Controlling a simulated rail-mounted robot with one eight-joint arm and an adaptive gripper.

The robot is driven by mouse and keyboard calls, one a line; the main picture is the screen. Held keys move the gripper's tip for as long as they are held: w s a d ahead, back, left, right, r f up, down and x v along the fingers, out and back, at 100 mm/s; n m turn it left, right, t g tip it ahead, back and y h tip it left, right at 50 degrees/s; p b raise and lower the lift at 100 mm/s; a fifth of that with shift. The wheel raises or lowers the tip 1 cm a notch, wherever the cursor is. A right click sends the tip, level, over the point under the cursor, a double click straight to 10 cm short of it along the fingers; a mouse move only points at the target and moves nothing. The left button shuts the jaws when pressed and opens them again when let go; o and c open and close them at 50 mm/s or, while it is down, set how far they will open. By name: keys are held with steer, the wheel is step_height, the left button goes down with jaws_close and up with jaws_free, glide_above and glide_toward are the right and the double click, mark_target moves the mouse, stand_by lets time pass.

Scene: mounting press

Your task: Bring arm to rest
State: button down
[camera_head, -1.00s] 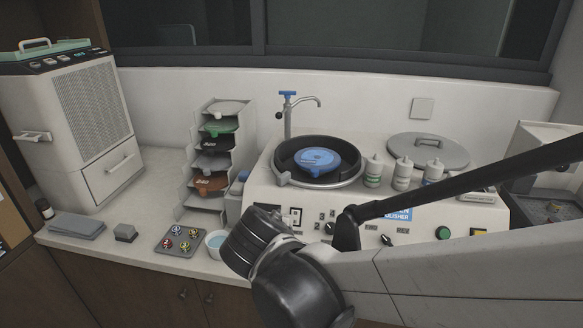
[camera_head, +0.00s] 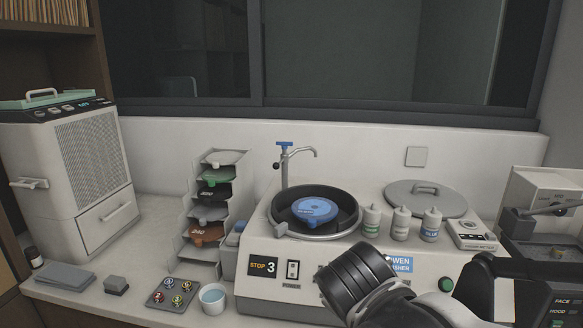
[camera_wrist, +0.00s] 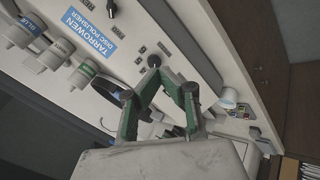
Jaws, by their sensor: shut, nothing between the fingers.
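My gripper (camera_wrist: 159,74) shows in the wrist view, its two green and grey fingers brought together at the tips with nothing between them. It is over the front of the white disc polisher (camera_wrist: 125,55), whose blue name label (camera_wrist: 91,32) is at the upper left. In the head view, dark links of my arm (camera_head: 358,272) cross the lower right in front of the polisher (camera_head: 390,285). My gripper cannot be made out in the head view.
The polisher bowl holds a blue disc (camera_head: 315,209), with several bottles (camera_head: 401,224) and a grey lid (camera_head: 428,203) beside it. A disc rack (camera_head: 239,208), a tray of small samples (camera_head: 175,293) and a white cup (camera_head: 212,300) stand to the left. A white cabinet machine (camera_head: 62,180) is at far left.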

steer(key=s+d+m+y, duration=0.1)
steer(key=s+d+m, duration=0.8)
steer(key=d, duration=0.1)
steer(key=shift+s+r+m+g, duration=0.15)
steer(key=shift+r+m+g, duration=0.05)
steer(key=shift+m+g, duration=0.1)
steer(key=c, duration=2.5)
jaws_free()
